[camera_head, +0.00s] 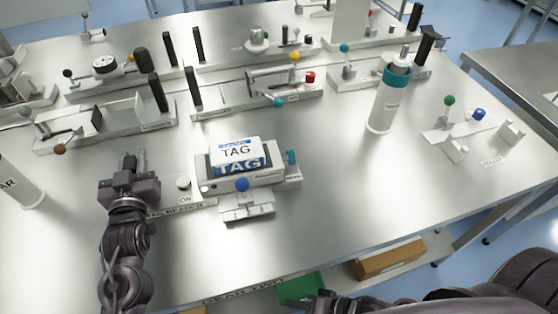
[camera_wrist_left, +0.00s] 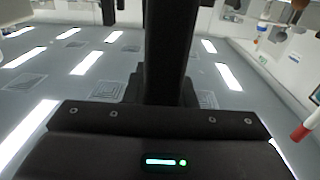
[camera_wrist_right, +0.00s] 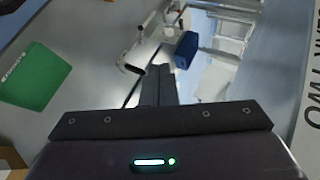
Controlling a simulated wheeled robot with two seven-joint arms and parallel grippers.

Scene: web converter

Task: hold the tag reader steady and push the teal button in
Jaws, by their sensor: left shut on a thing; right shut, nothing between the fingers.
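The tag reader (camera_head: 205,180) is a pale box on the table, with white and blue TAG cards (camera_head: 236,155) on it and a blue knob (camera_head: 242,185) in front. The teal button (camera_head: 291,157) sticks out at its right end. My left gripper (camera_head: 133,162) is at the reader's left end, shut on a dark upright bar (camera_wrist_left: 167,40), apparently the reader's handle; the grip itself is mostly hidden. My right gripper (camera_wrist_right: 158,85) is shut and empty in the right wrist view, apart from the button. Its arm shows at the head view's lower right.
Several lever fixtures stand behind the reader. A teal-banded white cylinder (camera_head: 382,105) stands to the right, with a small roller stand (camera_head: 456,147) beyond it. A green bin (camera_head: 302,287) and a brown box (camera_head: 388,260) lie below the front edge.

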